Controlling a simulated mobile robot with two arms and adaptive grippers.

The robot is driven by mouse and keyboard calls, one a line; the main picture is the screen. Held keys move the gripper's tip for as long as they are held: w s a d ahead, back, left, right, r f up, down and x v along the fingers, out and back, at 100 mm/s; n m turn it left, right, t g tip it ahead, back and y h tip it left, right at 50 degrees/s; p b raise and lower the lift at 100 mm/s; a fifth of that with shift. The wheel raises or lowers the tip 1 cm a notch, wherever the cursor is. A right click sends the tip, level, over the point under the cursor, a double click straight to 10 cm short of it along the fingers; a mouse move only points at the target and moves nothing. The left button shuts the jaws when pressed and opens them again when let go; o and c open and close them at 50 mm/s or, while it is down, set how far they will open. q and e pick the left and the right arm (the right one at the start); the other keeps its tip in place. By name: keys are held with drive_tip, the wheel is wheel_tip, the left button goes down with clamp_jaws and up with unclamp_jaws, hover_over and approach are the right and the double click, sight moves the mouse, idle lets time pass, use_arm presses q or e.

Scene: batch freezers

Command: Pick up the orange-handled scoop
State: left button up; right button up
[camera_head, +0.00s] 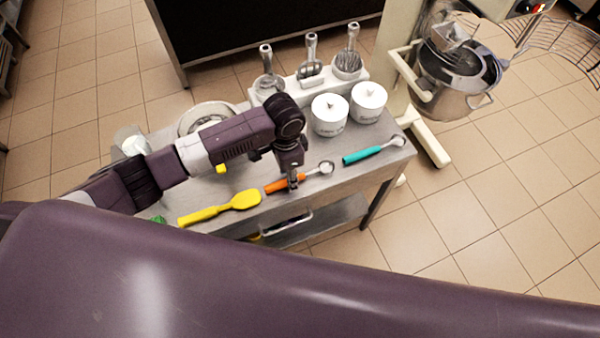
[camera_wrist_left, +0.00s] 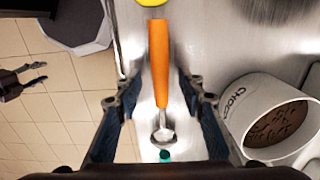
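The orange-handled scoop (camera_head: 275,187) lies on the metal table near its front edge, its round metal bowl pointing right. In the left wrist view the scoop (camera_wrist_left: 159,60) runs lengthwise, handle at the top and bowl toward the bottom. My left gripper (camera_head: 292,185) is over the handle in the head view and hides part of it. In the left wrist view the gripper (camera_wrist_left: 160,95) is open, with one finger on each side of the scoop and visible gaps between.
A yellow spatula (camera_head: 243,200) lies left of the scoop, and a teal-handled scoop (camera_head: 362,155) lies right. A CHOCO container (camera_wrist_left: 240,100) with brown contents stands close to one finger. A mixer bowl (camera_head: 455,85) is beyond the table.

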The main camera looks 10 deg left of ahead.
use_arm(q)
drive_tip(key=shift+w+f, duration=0.15)
drive_tip(key=shift+f, duration=0.6)
drive_tip(key=shift+s, duration=0.2)
drive_tip(key=shift+c, duration=0.6)
drive_tip(key=shift+w, duration=0.1)
clamp_jaws()
drive_tip(key=shift+r, duration=0.15)
